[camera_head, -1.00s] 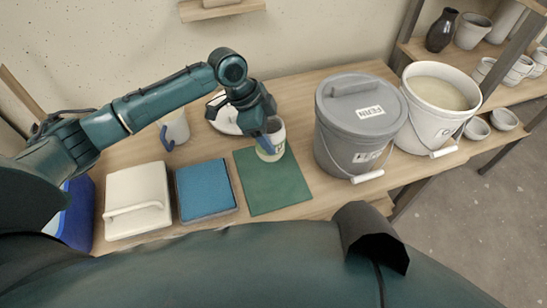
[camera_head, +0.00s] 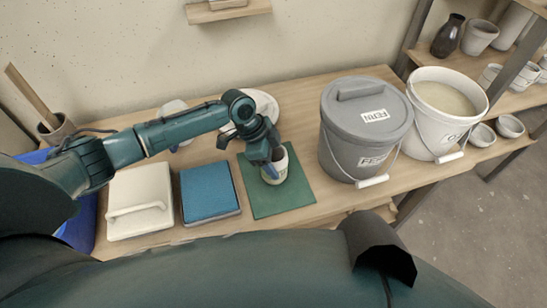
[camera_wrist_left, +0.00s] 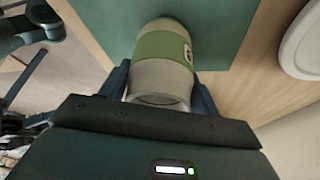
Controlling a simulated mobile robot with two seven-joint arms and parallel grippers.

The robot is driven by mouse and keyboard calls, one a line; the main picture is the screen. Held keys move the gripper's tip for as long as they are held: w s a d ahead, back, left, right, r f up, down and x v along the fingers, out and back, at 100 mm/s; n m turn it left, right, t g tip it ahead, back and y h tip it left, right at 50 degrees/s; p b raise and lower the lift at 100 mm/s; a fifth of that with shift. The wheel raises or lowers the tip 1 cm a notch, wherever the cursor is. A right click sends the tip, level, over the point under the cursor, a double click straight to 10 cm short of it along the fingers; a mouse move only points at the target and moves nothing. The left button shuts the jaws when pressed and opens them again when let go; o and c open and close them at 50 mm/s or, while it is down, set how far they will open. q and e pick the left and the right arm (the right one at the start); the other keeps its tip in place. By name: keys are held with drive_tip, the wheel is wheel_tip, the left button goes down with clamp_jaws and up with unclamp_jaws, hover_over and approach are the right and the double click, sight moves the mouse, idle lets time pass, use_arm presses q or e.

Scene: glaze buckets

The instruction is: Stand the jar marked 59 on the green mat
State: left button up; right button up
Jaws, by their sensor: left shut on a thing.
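A pale jar (camera_head: 279,166) with a green band is held in my left gripper (camera_head: 272,166), which is shut on it. The jar is over the upper middle of the green mat (camera_head: 283,201) and looks about upright. In the left wrist view the jar (camera_wrist_left: 162,72) lies between the two fingers, with the mat (camera_wrist_left: 218,30) behind its far end. A corner of a white label shows on the band, but I cannot read its number. I cannot tell whether the jar touches the mat. My right gripper is not in view.
A blue pad (camera_head: 209,190) and a white lidded box (camera_head: 139,202) are left of the mat. A grey lidded bucket (camera_head: 345,139) and an open white bucket (camera_head: 434,118) stand to the right. A white round dish (camera_head: 265,103) and a partly hidden mug (camera_head: 172,107) are behind my arm.

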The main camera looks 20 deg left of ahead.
use_arm(q)
drive_tip(key=o, duration=1.2)
drive_tip(key=shift+f, duration=0.1)
drive_tip(key=shift+r, duration=0.25)
drive_tip(key=v, duration=1.2)
drive_tip(key=shift+p, duration=0.4)
drive_tip(key=shift+f, duration=0.1)
